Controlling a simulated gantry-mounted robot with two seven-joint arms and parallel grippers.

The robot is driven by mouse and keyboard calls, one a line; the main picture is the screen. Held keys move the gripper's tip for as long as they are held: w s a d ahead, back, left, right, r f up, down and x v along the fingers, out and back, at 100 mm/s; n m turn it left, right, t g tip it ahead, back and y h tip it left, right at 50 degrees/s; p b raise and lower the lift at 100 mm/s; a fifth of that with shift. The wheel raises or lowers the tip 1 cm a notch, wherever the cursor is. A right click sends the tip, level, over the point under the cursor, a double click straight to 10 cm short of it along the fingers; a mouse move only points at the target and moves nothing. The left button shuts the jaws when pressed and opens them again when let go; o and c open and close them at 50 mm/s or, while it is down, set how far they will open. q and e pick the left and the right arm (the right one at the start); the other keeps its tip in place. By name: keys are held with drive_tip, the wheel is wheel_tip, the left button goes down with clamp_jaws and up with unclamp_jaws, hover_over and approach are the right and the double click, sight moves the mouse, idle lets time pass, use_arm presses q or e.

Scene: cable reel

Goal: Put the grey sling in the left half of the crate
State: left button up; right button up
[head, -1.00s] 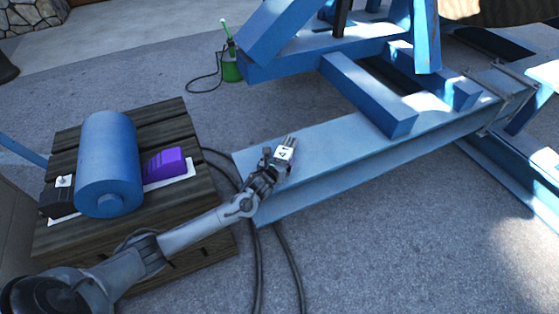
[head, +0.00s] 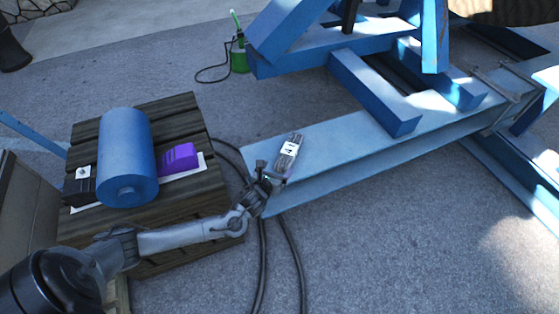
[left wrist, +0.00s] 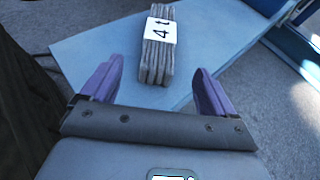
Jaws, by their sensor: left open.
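The grey sling (head: 289,152) is a folded bundle with a white "4 t" label, lying on the flat top of a blue beam near its end. It also shows in the left wrist view (left wrist: 156,45). My left gripper (head: 271,177) is open and empty, just on the near side of the sling. In the left wrist view, its two purple fingers stand apart, with the sling's near end ahead of the gap between them. I cannot identify the crate for sure; a tan wall (head: 27,205) at the left edge may be part of it. My right gripper is not in view.
A wooden platform (head: 175,122) at left holds a blue cylinder (head: 127,160) and a purple block (head: 180,158). Black cables (head: 262,260) run over the floor beside it. The blue frame (head: 345,50) rises behind the beam. A green can (head: 239,58) stands behind. Floor at lower right is clear.

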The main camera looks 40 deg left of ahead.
use_arm(q)
drive_tip(key=shift+s+d+r, duration=0.15)
drive_tip(key=shift+s+d, duration=0.1)
drive_tip(key=shift+s, duration=0.2)
drive_tip(key=s+d+f+n+g+h, duration=0.2)
drive_tip(key=s+d+n+g+h, duration=0.25)
drive_tip(key=s+d+n, duration=0.95)
drive_tip(key=s+d+r+n+g, duration=0.1)
drive_tip(key=s+r+n+g, duration=0.1)
drive_tip(key=s+n, duration=0.4)
drive_tip(key=s+d+r+n+g, duration=0.2)
drive_tip(key=s+r+n, duration=0.2)
drive_tip(key=n, duration=0.5)
drive_tip(key=s, duration=0.2)
drive_tip(key=shift+s+d+n+h, duration=0.2)
drive_tip(key=shift+s+n+h, duration=0.1)
drive_tip(key=shift+n+h, duration=0.1)
drive_tip(key=shift+f+g, duration=0.1)
drive_tip(key=shift+g, duration=0.15)
